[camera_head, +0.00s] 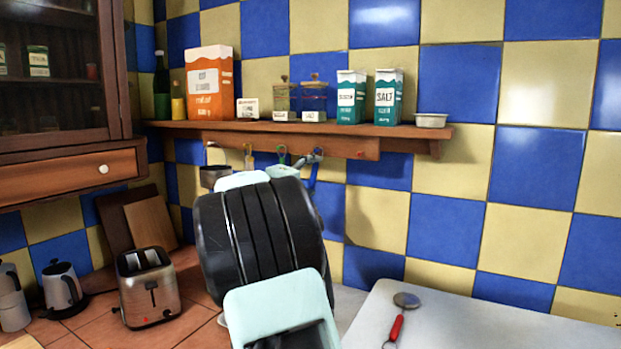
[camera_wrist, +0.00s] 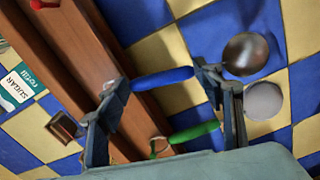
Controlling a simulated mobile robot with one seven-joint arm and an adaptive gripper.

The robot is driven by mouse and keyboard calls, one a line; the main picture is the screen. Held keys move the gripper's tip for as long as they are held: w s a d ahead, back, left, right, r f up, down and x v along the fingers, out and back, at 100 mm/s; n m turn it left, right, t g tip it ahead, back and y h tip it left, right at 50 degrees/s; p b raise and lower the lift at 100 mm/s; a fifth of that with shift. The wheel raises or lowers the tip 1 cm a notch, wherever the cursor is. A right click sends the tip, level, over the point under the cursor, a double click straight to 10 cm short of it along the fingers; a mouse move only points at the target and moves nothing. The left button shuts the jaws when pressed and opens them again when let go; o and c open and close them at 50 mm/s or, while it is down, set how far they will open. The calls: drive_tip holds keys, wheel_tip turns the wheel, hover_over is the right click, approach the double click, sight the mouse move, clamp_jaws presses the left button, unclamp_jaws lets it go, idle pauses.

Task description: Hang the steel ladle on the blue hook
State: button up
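A ladle with a blue handle (camera_wrist: 163,78) and a shiny steel bowl (camera_wrist: 246,53) is by the hook rail in the wrist view; it seems to be the steel ladle. Its handle also shows in the head view (camera_head: 312,176), hanging below the rail near the blue hook (camera_head: 318,152). My gripper (camera_wrist: 162,84) is open, its fingers wide apart with the blue handle showing in the gap between the tips. The handle's top end is partly behind one finger, so I cannot tell whether its loop is around the hook. My arm hides most of the gripper in the head view.
A green-handled utensil (camera_wrist: 195,132) hangs beside the ladle. The hook rail (camera_head: 345,147) runs under a shelf (camera_head: 425,134) holding boxes and jars. A red-handled utensil (camera_head: 397,326) lies on the white counter (camera_head: 470,325). A toaster (camera_head: 150,290) stands left of my arm.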

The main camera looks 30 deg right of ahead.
drive_tip(key=o, duration=0.5)
drive_tip(key=v, duration=1.2)
